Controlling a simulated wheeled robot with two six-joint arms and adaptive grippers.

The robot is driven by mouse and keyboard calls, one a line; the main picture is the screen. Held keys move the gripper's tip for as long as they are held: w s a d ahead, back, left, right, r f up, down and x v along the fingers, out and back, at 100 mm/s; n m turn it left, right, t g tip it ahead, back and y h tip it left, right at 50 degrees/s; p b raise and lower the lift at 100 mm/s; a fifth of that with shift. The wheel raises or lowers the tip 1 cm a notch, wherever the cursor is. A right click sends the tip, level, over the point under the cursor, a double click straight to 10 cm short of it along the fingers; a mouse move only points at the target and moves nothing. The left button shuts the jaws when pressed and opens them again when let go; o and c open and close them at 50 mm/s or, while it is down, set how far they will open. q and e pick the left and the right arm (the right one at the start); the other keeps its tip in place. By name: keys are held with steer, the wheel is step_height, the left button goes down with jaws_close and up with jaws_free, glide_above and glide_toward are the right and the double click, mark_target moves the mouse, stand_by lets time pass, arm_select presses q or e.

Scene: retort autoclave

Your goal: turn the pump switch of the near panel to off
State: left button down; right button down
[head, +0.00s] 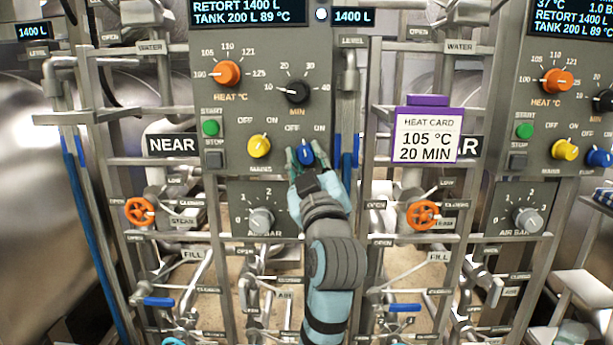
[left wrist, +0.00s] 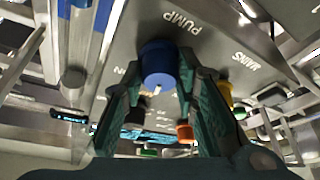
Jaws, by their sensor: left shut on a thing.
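The near panel (head: 325,75) is a grey board with dials and switches, next to a sign reading NEAR. Its pump switch (head: 305,152) is a blue knob below the OFF and ON marks. The knob (left wrist: 158,62) also shows in the left wrist view beside the word PUMP, with a short white mark on it. I cannot tell surely which mark it points at. My left gripper (head: 306,163) reaches up from below, shut on the blue knob with one finger (left wrist: 158,95) on each side. My right gripper is not in view.
A yellow mains switch (head: 259,146) sits just left of the pump switch. A grey air bar dial (head: 261,220) is below. A heat card (head: 427,134) hangs to the right, before a second panel (head: 577,110). Pipes and orange valve wheels (head: 140,211) crowd the lower area.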

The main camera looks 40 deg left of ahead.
arm_select(q)
steer(key=shift+n+g+b, duration=0.8)
steer(key=shift+n+b, duration=0.2)
steer(key=shift+n, duration=1.1)
steer(key=c, duration=1.3)
jaws_free()
